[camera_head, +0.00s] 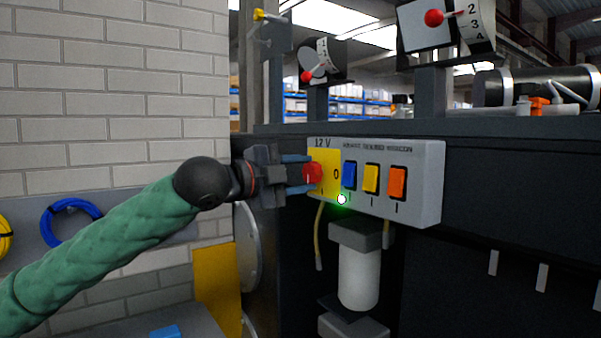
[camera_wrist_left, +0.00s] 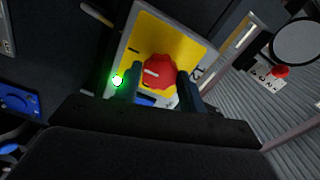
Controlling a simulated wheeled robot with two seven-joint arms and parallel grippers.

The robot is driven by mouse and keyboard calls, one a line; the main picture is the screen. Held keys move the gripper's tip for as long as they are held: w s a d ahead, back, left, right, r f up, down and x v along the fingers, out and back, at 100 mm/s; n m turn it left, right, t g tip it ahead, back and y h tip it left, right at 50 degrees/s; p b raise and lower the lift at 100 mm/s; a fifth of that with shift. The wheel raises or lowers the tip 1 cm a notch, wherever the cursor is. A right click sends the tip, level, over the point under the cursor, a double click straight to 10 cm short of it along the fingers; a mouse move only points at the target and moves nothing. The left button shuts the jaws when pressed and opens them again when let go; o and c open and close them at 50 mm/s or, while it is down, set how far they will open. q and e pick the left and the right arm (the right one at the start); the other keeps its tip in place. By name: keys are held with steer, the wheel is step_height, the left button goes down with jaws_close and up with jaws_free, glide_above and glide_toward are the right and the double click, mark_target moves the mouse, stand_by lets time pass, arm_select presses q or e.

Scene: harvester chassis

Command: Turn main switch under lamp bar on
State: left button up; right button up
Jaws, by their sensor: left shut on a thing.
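The main switch is a red rotary knob (camera_head: 313,173) on a yellow plate (camera_head: 328,155) marked "12 V", at the left end of a grey switch panel (camera_head: 428,180). In the left wrist view the red knob (camera_wrist_left: 159,71) bears a pale pointer line. My left gripper (camera_head: 302,173) reaches in from the left. It is shut on the knob, one finger on each side, as the left wrist view (camera_wrist_left: 158,85) also shows. A small lamp (camera_head: 341,199) under the plate glows green. My right gripper is not in view.
Blue (camera_head: 349,175), yellow (camera_head: 371,179) and orange (camera_head: 397,183) rocker switches sit right of the knob. A white cylinder (camera_head: 358,275) hangs below the panel. Dials with red-knobbed levers (camera_head: 433,18) stand above. A brick wall (camera_head: 120,90) is at the left.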

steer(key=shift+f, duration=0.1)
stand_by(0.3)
arm_select(q)
steer(key=o, duration=1)
steer(key=shift+c, duration=0.2)
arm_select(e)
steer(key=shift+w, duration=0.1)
arm_select(q)
steer(key=shift+s+a+f, duration=0.1)
steer(key=shift+a, duration=0.1)
steer(key=b+v, duration=0.2)
steer(key=v, duration=0.5)
steer(key=shift+b, duration=0.4)
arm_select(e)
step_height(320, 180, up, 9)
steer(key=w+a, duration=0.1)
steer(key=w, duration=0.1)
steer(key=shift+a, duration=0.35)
arm_select(q)
steer(key=shift+s+a, duration=0.1)
